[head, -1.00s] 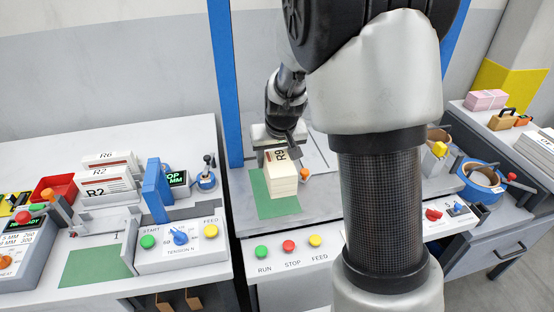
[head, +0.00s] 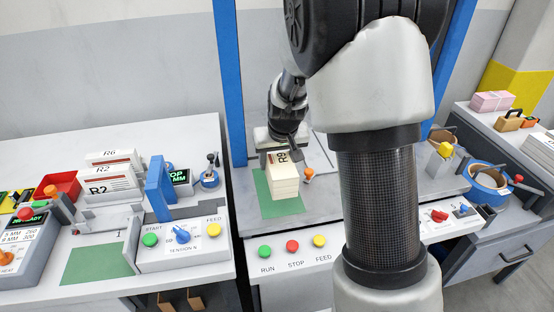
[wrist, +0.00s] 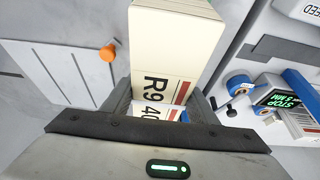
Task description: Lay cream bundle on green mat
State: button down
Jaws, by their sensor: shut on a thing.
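The cream bundle (head: 284,187) is a stack with a label reading R9 on its top. In the head view it is over the green mat (head: 263,189) on the middle bench, with green showing at its left and front. I cannot tell whether it touches the mat. My gripper (head: 283,150) is shut on the bundle's far end. In the wrist view my gripper (wrist: 160,108) has a finger on each side of the bundle (wrist: 172,45).
An orange knob (head: 308,173) stands close to the bundle's right. Blue posts (head: 229,80) frame the middle bench. Buttons (head: 292,246) line the front.

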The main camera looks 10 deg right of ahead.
jog(key=shift+w+f+b, duration=0.1)
jog(key=shift+f+b, duration=1.95)
jog(key=shift+f, duration=0.7)
jog(key=shift+f+b, duration=0.45)
jog(key=shift+f, duration=0.15)
jog(key=c, duration=0.8)
grip_release()
jog(key=shift+o, duration=0.8)
jog(key=shift+f, duration=0.1)
